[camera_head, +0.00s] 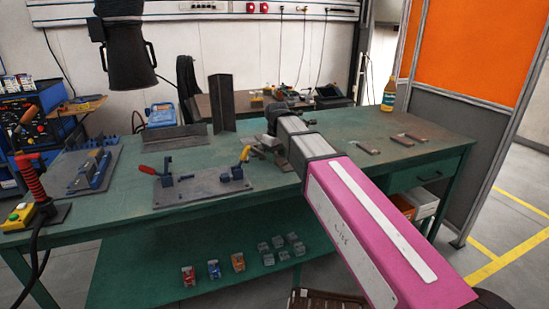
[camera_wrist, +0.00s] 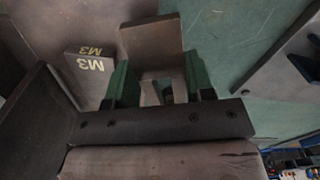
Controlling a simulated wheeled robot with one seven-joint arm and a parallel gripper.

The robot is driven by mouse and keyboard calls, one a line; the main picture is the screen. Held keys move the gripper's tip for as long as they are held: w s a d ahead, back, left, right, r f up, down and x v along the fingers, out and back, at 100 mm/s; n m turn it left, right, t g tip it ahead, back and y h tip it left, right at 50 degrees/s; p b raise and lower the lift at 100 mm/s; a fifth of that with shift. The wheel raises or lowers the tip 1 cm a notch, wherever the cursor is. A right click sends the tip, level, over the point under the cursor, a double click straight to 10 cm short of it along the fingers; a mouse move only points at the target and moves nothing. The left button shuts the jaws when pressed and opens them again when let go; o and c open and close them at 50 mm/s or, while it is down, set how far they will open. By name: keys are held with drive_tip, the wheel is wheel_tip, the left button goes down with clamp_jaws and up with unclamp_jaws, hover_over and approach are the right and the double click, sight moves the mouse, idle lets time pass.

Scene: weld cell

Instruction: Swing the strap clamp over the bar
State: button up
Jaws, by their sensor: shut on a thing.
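My gripper (camera_wrist: 160,88) has green fingers, one on each side of a brown metal piece (camera_wrist: 152,42) with a slot in it. This looks like the strap clamp, and the fingers are shut on it. In the head view my gripper (camera_head: 274,146) is low over the bench, right of the fixture plate; my arm hides part of this spot. A flat grey-brown piece marked M3 (camera_wrist: 90,66) lies left of the fingers in the wrist view. I cannot tell for certain which piece is the bar, or whether the strap lies over it.
The fixture plate (camera_head: 203,194) carries two toggle clamps, with a red handle (camera_head: 149,170) and a yellow handle (camera_head: 245,153). A dark upright angle (camera_head: 222,103) stands behind. Flat pieces (camera_head: 368,146) and a bottle (camera_head: 388,95) are on the right of the green bench (camera_head: 330,136).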

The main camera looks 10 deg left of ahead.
drive_tip(key=w+n, duration=0.1)
drive_tip(key=w+d+n, duration=0.1)
drive_tip(key=w+n, duration=0.1)
drive_tip(key=n, duration=0.1)
drive_tip(key=shift+w+d, duration=0.1)
drive_tip(key=shift+d, duration=0.15)
drive_tip(key=w+n, duration=0.2)
drive_tip(key=n, duration=0.1)
drive_tip(key=shift+w+d, duration=0.15)
drive_tip(key=shift+w, duration=0.05)
drive_tip(key=shift+w+n, duration=0.65)
drive_tip(key=shift+n, duration=0.45)
drive_tip(key=o, duration=1.3)
drive_tip(key=shift+r, duration=0.1)
wheel_tip(320, 180, up, 11)
drive_tip(key=shift+f, duration=0.15)
